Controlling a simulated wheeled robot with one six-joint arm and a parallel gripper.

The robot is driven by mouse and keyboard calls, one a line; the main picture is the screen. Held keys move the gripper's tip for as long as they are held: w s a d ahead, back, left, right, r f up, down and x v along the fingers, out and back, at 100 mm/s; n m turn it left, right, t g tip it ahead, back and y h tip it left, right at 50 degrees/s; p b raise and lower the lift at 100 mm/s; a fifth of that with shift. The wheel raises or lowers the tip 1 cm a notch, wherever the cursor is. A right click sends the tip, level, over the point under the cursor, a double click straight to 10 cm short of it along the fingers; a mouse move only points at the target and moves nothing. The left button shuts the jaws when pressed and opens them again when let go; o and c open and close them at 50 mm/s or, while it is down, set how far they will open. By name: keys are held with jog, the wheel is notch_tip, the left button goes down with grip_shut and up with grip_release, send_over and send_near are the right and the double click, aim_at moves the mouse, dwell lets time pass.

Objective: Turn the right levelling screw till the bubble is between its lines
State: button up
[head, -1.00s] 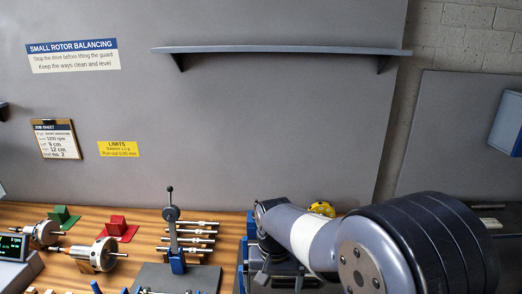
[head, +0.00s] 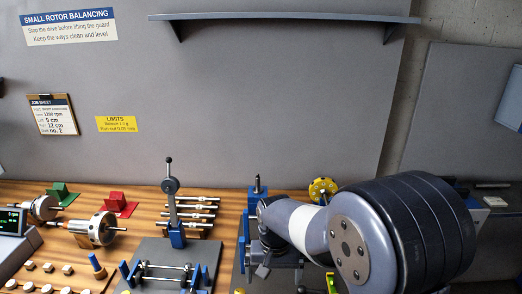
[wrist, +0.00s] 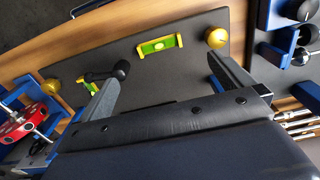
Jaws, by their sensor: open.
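In the wrist view a dark plate (wrist: 185,25) carries a yellow-framed green level (wrist: 160,45) near its edge. The bubble is too small to make out. Two round brass screw knobs sit at the plate's corners: one at the picture's right (wrist: 216,38), one at its left (wrist: 51,87). The wrist picture looks turned about against the head view, so its left knob seems to be the right screw. My gripper (wrist: 163,72) is open and empty above the plate, with the level beyond its fingertips. The gripper is hidden behind my arm in the head view.
A black-knobbed lever (wrist: 120,70) and a second yellow-green level (wrist: 88,82) lie near the left finger. A red rotor (wrist: 14,126) on blue supports is at the left. In the head view, several shafts (head: 200,208) and a blue-post stand (head: 150,270) are left of my arm.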

jog(key=shift+r+p, duration=0.55)
jog(key=shift+r, duration=0.75)
jog(key=shift+f, duration=0.15)
